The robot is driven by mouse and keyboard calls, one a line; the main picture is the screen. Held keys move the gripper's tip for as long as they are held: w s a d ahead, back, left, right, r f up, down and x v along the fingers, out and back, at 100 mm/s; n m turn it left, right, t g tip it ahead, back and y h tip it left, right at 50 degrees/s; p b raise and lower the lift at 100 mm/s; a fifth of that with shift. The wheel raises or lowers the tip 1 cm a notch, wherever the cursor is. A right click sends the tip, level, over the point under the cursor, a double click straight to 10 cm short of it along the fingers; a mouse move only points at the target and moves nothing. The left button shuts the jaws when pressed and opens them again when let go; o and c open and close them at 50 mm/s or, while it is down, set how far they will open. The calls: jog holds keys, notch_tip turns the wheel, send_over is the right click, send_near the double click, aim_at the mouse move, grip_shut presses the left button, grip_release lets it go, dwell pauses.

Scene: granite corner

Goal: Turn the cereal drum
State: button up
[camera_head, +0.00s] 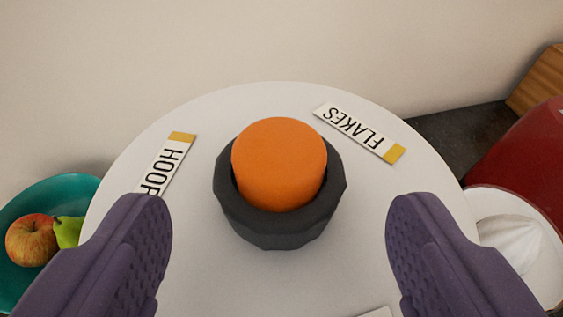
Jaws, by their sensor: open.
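The cereal drum (215,110) shows as a round white top seen from above. At its middle is a dark faceted knob (270,235) with an orange round cap (279,160). A FLAKES label (358,132) lies at the upper right of the top, and a label reading HOOP (170,163), partly hidden by a finger, lies at the upper left. My gripper (275,245) is open, its two purple fingers apart on the left and right of the knob. Neither finger touches the knob in the picture. The lower part of the drum is out of view.
A teal bowl (75,188) with an apple (32,240) and a green pear (68,231) stands at the left. At the right are a white juicer-like dish (545,270), a red object (525,155) and a wooden block (540,82). A pale wall (280,40) is behind.

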jog(key=shift+x, duration=1.4)
jog(key=shift+r, duration=0.1)
jog(key=shift+c, duration=0.2)
grip_shut()
